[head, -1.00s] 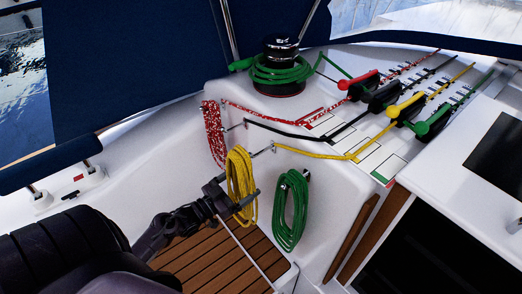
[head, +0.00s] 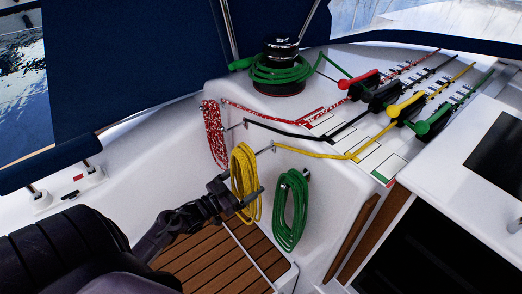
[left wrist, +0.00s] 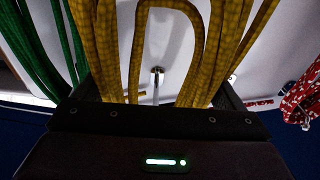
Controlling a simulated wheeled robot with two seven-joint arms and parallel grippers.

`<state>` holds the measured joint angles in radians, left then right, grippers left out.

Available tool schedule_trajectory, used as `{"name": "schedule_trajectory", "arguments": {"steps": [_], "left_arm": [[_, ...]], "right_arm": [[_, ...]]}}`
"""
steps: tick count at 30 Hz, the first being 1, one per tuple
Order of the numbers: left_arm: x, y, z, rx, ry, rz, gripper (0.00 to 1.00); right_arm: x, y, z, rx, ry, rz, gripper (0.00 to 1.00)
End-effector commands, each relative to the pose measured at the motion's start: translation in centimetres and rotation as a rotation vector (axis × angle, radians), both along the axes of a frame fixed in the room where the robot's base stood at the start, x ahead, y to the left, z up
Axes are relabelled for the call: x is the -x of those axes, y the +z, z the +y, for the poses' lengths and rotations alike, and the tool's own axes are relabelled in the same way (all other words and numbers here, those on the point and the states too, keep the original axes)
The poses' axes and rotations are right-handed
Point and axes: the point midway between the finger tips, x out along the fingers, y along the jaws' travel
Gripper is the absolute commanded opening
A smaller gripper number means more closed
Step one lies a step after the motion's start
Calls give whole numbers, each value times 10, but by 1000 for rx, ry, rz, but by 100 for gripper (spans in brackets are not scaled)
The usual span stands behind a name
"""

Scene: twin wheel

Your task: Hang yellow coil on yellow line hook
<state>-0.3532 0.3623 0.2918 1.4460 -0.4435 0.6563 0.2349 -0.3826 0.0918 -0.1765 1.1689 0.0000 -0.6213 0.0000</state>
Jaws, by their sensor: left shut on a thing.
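The yellow coil (head: 244,170) hangs upright in front of the white cockpit wall. My left gripper (head: 247,196) is shut on the coil's lower middle part. The yellow line hook (head: 265,150), a metal peg, sticks out from the wall by the coil's upper right side. In the left wrist view, the yellow strands (left wrist: 190,60) rise from my left gripper (left wrist: 155,105), and the hook's metal peg (left wrist: 157,76) shows in the gap between them. I cannot tell whether the coil's loop rests on the peg. My right gripper is not in view.
A red-and-white coil (head: 215,135) hangs close on the left and a green coil (head: 291,212) close on the right. A winch (head: 279,70) wrapped in green rope and several coloured clutch levers (head: 405,108) sit above. The wooden floor (head: 225,255) is clear below.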

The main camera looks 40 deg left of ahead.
Motion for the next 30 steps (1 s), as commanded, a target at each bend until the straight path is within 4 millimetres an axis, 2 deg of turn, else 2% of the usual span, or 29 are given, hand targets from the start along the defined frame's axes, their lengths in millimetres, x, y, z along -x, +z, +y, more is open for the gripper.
{"name": "schedule_trajectory", "arguments": {"steps": [30], "left_arm": [[-15,2,-3,-1,-1,-9,18]], "right_arm": [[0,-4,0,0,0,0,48]]}}
